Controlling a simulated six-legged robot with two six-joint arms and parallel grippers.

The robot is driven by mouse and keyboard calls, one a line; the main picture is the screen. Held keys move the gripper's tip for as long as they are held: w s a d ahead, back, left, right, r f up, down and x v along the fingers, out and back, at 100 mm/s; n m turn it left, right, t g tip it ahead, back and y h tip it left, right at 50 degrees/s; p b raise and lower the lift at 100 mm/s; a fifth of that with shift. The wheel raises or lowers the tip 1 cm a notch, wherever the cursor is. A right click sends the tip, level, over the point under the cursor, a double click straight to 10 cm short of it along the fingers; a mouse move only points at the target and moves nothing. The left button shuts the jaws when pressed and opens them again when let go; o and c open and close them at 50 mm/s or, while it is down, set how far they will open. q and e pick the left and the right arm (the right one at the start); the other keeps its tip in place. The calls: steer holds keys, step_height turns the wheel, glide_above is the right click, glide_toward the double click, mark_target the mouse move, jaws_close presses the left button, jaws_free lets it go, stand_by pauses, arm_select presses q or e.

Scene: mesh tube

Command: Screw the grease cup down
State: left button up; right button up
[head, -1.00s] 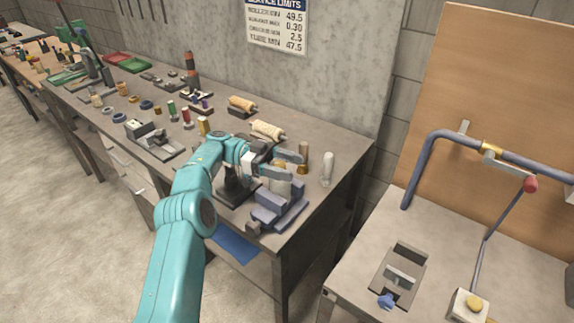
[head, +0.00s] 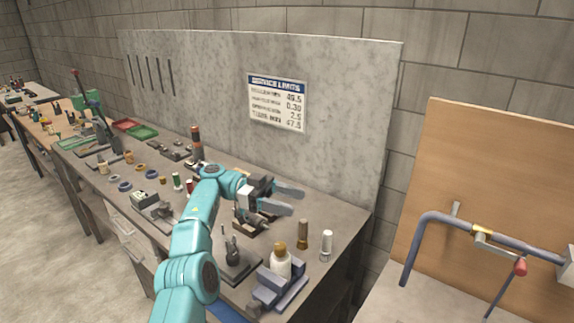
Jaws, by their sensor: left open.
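A pale, rounded cup with a brass-coloured cap (head: 280,248) stands upright in a blue-grey vise (head: 285,287) near the front right of the bench; I take it for the grease cup. My left gripper (head: 298,200) is open and empty. It appears raised above and behind the cup, clear of it, with its fingers pointing right. Whether the cap is fully seated cannot be told at this size. My right gripper is not in view.
A brass cylinder (head: 303,234) and a white-topped cylinder (head: 326,245) stand right of the vise. A dark stand (head: 233,258) is left of it.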

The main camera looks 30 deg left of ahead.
arm_select(q)
step_height(320, 180, up, 5)
steer(key=p, duration=0.3)
steer(key=shift+f, duration=0.1)
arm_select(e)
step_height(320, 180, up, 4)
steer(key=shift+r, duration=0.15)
arm_select(q)
steer(key=shift+d, duration=0.1)
